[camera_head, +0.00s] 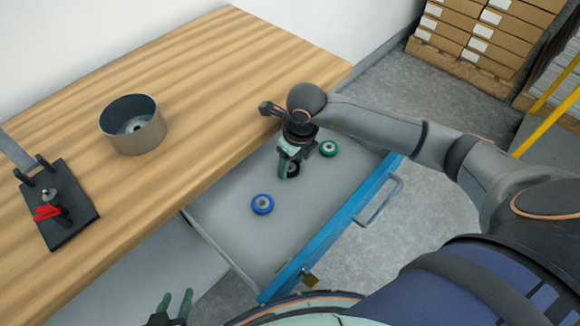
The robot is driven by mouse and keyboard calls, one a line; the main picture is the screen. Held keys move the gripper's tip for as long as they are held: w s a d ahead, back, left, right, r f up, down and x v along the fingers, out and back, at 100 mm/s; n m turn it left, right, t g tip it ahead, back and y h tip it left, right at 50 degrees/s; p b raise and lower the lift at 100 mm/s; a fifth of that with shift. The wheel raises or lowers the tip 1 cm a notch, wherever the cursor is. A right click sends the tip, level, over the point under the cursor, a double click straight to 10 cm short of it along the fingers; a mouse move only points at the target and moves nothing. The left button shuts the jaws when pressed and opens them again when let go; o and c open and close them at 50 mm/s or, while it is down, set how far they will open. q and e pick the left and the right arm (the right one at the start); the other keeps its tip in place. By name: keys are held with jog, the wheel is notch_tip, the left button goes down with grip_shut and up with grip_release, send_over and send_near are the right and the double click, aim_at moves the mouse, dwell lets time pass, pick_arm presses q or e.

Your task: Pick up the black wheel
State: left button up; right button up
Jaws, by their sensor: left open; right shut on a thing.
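The black wheel (293,169) lies in the open drawer (226,224), partly hidden by my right gripper. My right gripper (289,168) reaches down into the drawer and is shut on the black wheel. I cannot tell whether the wheel is clear of the drawer floor. My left gripper (175,304) is open and empty at the bottom edge of the view, in front of the table and away from the drawer.
A blue wheel (262,204) and a green wheel (328,149) lie in the drawer on either side. The drawer has a blue front with a handle (379,203) and a padlock (310,280). A round metal pot (133,125) and a black clamp fixture (57,207) stand on the wooden table (190,75).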

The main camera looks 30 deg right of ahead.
jog(key=c, duration=0.7)
jog(key=shift+c, duration=0.2)
